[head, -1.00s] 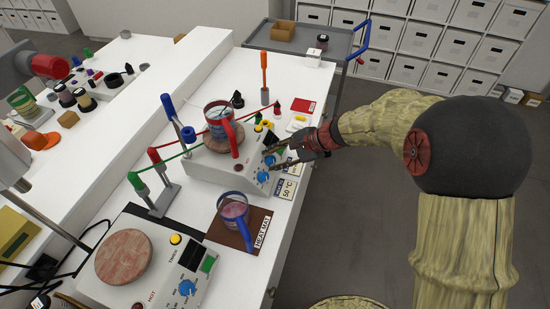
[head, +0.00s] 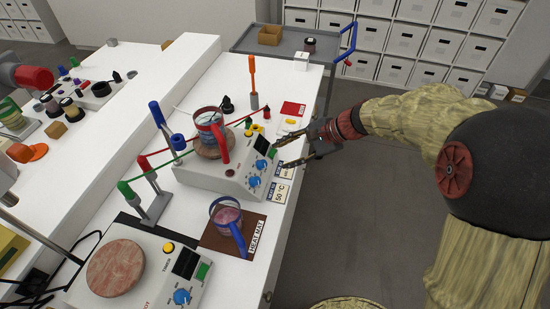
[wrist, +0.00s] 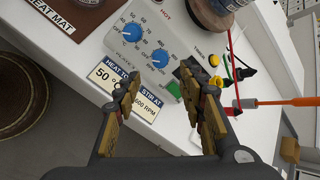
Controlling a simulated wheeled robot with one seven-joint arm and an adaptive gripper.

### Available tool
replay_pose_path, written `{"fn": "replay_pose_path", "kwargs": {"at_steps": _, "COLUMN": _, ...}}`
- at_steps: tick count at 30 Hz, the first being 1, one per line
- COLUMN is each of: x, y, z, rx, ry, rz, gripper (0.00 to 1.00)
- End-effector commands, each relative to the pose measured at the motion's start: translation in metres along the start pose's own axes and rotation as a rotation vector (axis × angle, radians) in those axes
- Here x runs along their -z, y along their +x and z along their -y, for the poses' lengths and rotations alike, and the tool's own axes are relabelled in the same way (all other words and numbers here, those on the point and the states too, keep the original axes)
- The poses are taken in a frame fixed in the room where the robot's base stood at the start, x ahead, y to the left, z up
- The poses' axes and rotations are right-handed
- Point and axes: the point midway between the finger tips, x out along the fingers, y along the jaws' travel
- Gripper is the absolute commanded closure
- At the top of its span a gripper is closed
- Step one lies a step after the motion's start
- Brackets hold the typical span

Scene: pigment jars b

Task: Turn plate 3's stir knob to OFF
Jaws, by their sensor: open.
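The far hot plate (head: 215,178) has a white body with two blue knobs; its plate number is too small to read surely. The knob beside the green switch (wrist: 160,57) is behind the "STIR AT 600 RPM" card (wrist: 144,99); the other knob (wrist: 132,32) is behind the "HEAT TO 50 °C" card (wrist: 107,78). Their pointers are too small to read surely. My gripper (head: 284,149) is open and empty beside the plate's front panel. In the wrist view its fingertips (wrist: 158,76) lie either side of the stir-side knob, apart from it.
A blue-handled mug (head: 227,215) sits on the heat mat (head: 211,239). A second hot plate (head: 148,290) is nearer. Open floor lies right of the bench.

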Motion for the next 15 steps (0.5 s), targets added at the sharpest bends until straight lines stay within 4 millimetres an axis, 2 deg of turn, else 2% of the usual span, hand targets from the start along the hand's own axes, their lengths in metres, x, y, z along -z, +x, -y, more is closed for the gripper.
{"fn": "replay_pose_path", "kwargs": {"at_steps": 1, "x": 0.001, "y": -0.008, "z": 0.001, "rx": 0.003, "ry": 0.000, "rz": -0.002, "gripper": 0.60}}
{"fn": "replay_pose_path", "kwargs": {"at_steps": 6, "x": 0.001, "y": -0.024, "z": 0.000, "rx": 0.001, "ry": 0.000, "rz": 0.000, "gripper": 0.60}}
{"fn": "replay_pose_path", "kwargs": {"at_steps": 15, "x": 0.000, "y": -0.028, "z": 0.000, "rx": 0.000, "ry": 0.000, "rz": 0.001, "gripper": 0.60}}
